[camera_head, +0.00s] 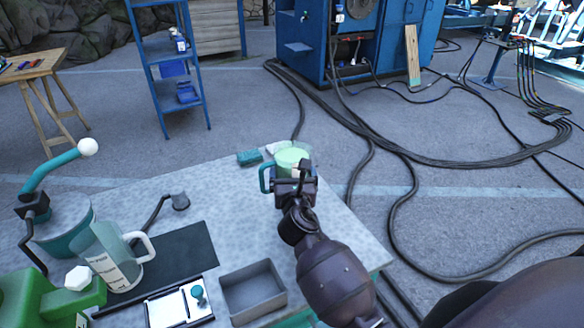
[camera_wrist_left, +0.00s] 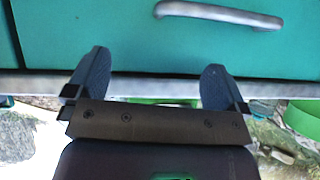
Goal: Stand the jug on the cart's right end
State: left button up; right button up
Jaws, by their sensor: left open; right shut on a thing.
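The cart's grey speckled top (camera_head: 228,205) fills the lower middle of the head view. A jug with a teal handle and pale green body (camera_head: 291,158) is at its far right corner. My right gripper (camera_head: 293,180) is shut on it from the near side and hides its lower part, so I cannot tell whether it touches the top. Another clear jug with a white handle (camera_head: 113,262) stands at the left. My left gripper (camera_wrist_left: 156,65) is open and empty in the left wrist view, in front of a teal drawer front (camera_wrist_left: 130,30).
A teal block (camera_head: 250,158) and a white item lie left of the held jug. A grey open bin (camera_head: 252,292), a dark mat (camera_head: 178,256) and a teal crank device (camera_head: 62,228) occupy the near left. The top's middle is clear. Black cables (camera_head: 400,150) cross the floor.

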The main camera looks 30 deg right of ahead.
jog(key=shift+f+b, duration=0.95)
jog(key=shift+f, duration=1.15)
pick_arm(q)
jog(key=f, duration=0.1)
jog(key=s+f, duration=0.1)
jog(key=f, duration=0.1)
jog(key=shift+f, duration=0.1)
pick_arm(e)
jog(key=shift+f, duration=0.2)
pick_arm(q)
jog(key=shift+f, duration=0.1)
pick_arm(e)
jog(key=shift+f, duration=0.1)
jog(key=o, duration=1.2)
jog(key=shift+f, duration=0.1)
pick_arm(q)
jog(key=shift+w, duration=0.1)
pick_arm(e)
jog(key=shift+s, duration=0.1)
jog(key=v, duration=0.7)
jog(key=shift+s+a, duration=0.15)
pick_arm(q)
jog(key=shift+r, duration=0.25)
